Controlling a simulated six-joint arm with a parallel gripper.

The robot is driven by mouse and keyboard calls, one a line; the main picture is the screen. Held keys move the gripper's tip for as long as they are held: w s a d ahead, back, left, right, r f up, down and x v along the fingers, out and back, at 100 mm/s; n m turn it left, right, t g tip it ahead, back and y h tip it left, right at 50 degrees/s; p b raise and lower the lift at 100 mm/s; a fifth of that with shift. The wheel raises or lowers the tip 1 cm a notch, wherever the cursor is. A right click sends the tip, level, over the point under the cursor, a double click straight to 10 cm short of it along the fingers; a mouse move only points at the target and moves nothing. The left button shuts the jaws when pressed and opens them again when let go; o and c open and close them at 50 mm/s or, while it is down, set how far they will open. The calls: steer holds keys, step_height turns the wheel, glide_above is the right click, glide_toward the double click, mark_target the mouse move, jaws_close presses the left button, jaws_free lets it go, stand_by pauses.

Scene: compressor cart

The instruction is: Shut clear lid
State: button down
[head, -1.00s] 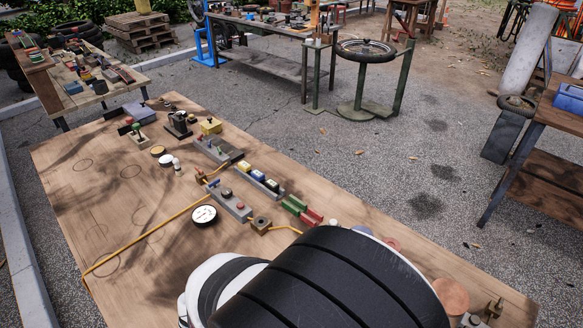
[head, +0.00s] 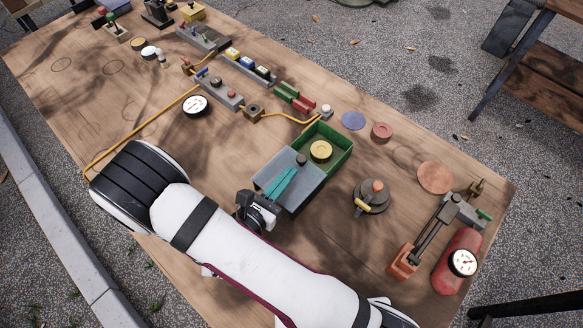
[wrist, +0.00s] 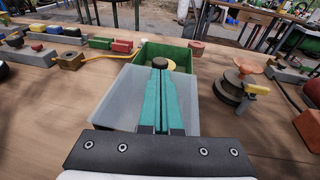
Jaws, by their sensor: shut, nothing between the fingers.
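The clear lid (head: 268,181) is a greyish see-through panel with a dark knob (head: 301,160) near its far edge. It lies over the near part of the green box (head: 343,160), whose far part is uncovered. A round yellow thing (head: 320,150) sits in the uncovered part. My gripper (head: 296,169) reaches over the lid, its teal fingers shut together and empty. In the wrist view, the lid (wrist: 118,102) spreads on both sides of the fingers (wrist: 161,75). The tips are right at the near side of the knob (wrist: 160,62); I cannot tell whether they touch it.
To the right stand a round dark fixture (head: 371,196) with an orange top and a toggle clamp (head: 425,240) beside a red gauge piece (head: 458,262). Beyond the box are red and green blocks (head: 295,97) and a yellow hose (head: 285,117).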

steer(key=shift+x, duration=1.15)
steer(key=w+d, duration=0.9)
steer(key=shift+w+d, duration=0.2)
steer(key=shift+w, duration=0.05)
steer(key=shift+a, duration=0.1)
